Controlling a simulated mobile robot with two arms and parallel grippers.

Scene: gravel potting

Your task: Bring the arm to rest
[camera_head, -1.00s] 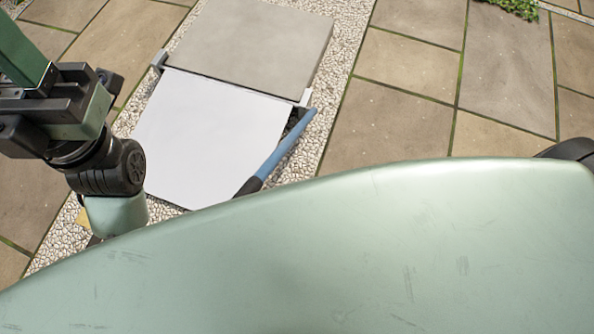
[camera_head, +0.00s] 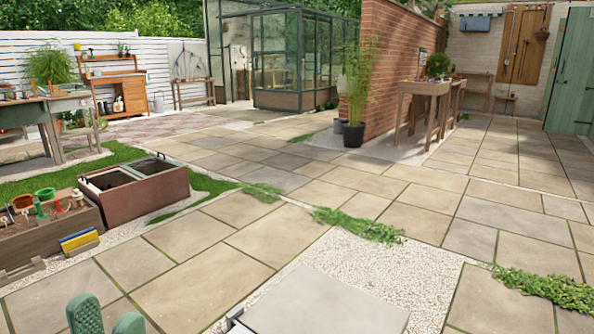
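My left gripper (camera_head: 108,319) shows at the bottom left edge of the head view. Only the tips of its two green, rounded fingers are in the picture. They stand a little apart with nothing seen between them, so it looks open and empty. Most of my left arm is cut off below the frame. My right gripper is not in view.
A grey slab (camera_head: 325,303) lies at the bottom, bordered by pale gravel (camera_head: 385,268). Paving (camera_head: 240,238) lies clear ahead. A brick wall (camera_head: 388,75) and wooden table (camera_head: 425,90) stand further back.

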